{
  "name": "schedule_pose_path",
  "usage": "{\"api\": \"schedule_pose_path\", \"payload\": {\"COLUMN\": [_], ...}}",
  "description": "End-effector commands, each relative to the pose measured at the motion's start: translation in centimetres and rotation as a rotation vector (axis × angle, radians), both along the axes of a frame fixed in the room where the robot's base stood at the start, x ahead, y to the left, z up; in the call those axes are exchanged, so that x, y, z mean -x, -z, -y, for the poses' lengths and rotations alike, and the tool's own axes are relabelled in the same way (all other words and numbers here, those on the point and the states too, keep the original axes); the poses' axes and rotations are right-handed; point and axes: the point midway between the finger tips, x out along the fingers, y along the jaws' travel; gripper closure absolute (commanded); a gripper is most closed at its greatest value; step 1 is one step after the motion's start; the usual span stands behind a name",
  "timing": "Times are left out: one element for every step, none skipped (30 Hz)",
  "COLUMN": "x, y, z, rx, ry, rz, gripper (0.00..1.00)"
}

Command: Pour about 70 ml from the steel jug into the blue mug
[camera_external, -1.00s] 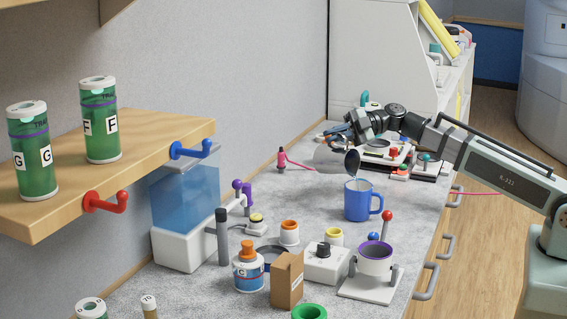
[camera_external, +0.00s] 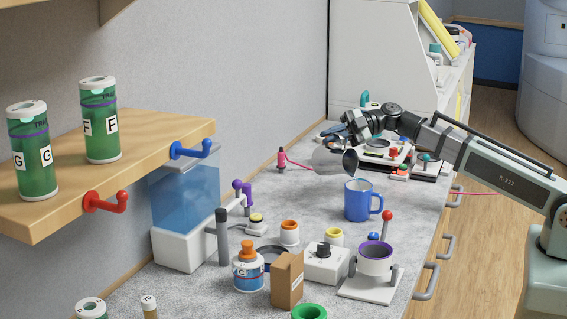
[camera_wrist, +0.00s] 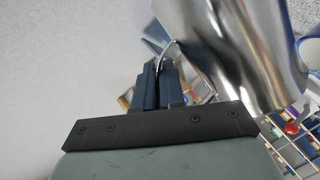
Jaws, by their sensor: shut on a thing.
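The steel jug (camera_external: 332,161) hangs in the air, tilted strongly with its mouth toward the right, just above and left of the blue mug. My gripper (camera_external: 352,128) is shut on the jug's handle. In the wrist view my gripper (camera_wrist: 158,80) closes on the thin handle, and the shiny jug body (camera_wrist: 245,45) fills the upper right. The blue mug (camera_external: 358,203) stands upright on the grey counter with its handle to the right. I see no stream between jug and mug. The liquid levels inside both are hidden.
A purple-rimmed cup on a white stand (camera_external: 375,262) with a red-knobbed lever stands in front of the mug. A white box with a black knob (camera_external: 325,262), a cardboard box (camera_external: 287,280) and small jars stand to the left. Cluttered devices (camera_external: 395,160) lie behind.

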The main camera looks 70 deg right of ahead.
Motion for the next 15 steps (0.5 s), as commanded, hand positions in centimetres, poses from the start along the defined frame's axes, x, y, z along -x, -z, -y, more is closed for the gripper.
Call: {"api": "schedule_pose_path", "payload": {"x": [-1.9,-2.0,-1.9,-1.9,-1.9,-1.8,-1.8,-1.9,-2.0,-2.1,-2.2,-2.4,-2.6,-2.7,-2.9], "y": [0.3,0.3,0.3,0.3,0.3,0.3,0.3,0.3,0.3,0.3,0.2,0.2,0.2,0.5,0.8], "z": [0.6,0.7,0.7,0.7,0.7,0.7,0.7,0.7,0.8,0.8,0.8,0.9,1.0,1.1,1.1], "rx": [-0.022,-0.032,-0.041,-0.046,-0.050,-0.052,-0.053,-0.055,-0.059,-0.063,-0.067,-0.075,-0.081,-0.087,-0.098], "ry": [0.001,-0.001,-0.001,-0.001,-0.001,-0.002,-0.002,-0.002,-0.002,-0.002,-0.003,-0.002,-0.002,-0.002,-0.003], "rz": [-0.050,-0.074,-0.097,-0.110,-0.119,-0.124,-0.126,-0.130,-0.140,-0.150,-0.161,-0.179,-0.194,-0.215,-0.242], "gripper": [1.00,1.00,1.00,1.00,1.00,1.00,1.00,1.00,1.00,1.00,1.00,1.00,1.00,1.00,1.00]}}
